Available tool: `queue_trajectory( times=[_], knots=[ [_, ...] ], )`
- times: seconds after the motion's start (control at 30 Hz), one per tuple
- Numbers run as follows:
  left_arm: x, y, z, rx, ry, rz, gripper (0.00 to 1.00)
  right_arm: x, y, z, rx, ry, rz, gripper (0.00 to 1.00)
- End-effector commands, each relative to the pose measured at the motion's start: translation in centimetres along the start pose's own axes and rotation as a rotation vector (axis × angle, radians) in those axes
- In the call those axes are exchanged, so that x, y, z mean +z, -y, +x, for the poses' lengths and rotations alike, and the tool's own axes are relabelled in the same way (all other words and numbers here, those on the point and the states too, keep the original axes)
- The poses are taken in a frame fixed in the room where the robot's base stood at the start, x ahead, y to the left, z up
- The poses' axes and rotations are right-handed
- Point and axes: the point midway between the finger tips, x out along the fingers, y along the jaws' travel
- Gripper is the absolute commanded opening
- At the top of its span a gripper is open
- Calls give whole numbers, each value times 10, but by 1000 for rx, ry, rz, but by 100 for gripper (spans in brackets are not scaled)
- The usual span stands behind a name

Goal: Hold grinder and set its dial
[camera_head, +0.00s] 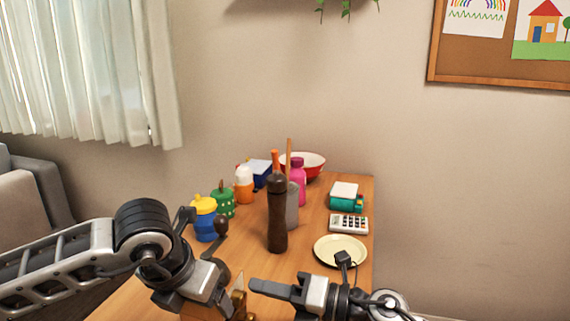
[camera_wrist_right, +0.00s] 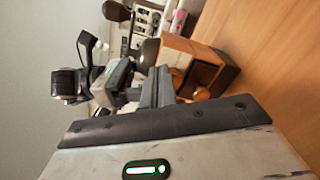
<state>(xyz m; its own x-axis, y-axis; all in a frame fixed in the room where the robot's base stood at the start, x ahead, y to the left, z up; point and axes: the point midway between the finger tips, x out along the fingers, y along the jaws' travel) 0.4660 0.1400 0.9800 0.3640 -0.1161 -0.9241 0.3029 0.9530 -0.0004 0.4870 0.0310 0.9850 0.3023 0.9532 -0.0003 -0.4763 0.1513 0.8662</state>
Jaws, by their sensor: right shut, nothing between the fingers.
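The grinder (camera_wrist_right: 206,68) is a wooden box with a dark square recess and a brass-coloured round part on its face. In the head view only a bit of its wood and brass (camera_head: 238,303) shows low, behind my arms; a dark crank knob (camera_head: 221,224) rises above. My left gripper (camera_head: 222,296) is right beside the grinder; its fingertips are hidden, so its grip cannot be told. It also shows in the right wrist view (camera_wrist_right: 130,85). My right gripper (camera_head: 254,286) is shut and empty, its fingers (camera_wrist_right: 157,86) pointing at the grinder, close to the brass part.
A tall dark brown bottle (camera_head: 277,220) stands beyond the grippers. A cream plate (camera_head: 340,250), a calculator (camera_head: 348,224) and a teal box (camera_head: 345,200) are at the right. A blue and yellow container (camera_head: 204,220) and green container (camera_head: 222,204) stand left. A red bowl (camera_head: 310,163) is at the back.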

Motion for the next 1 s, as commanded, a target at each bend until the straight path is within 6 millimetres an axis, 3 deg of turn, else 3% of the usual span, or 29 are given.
queue_trajectory(
  times=[0.23, 1.0],
  knots=[
    [1, 0, -1, 0, 4, 0, 53, 0, 0, 13, -1, 1, -1, 0],
    [1, 0, -1, -1, 4, 0, 53, -4, 2, 14, 0, 0, 1, 0]
  ],
)
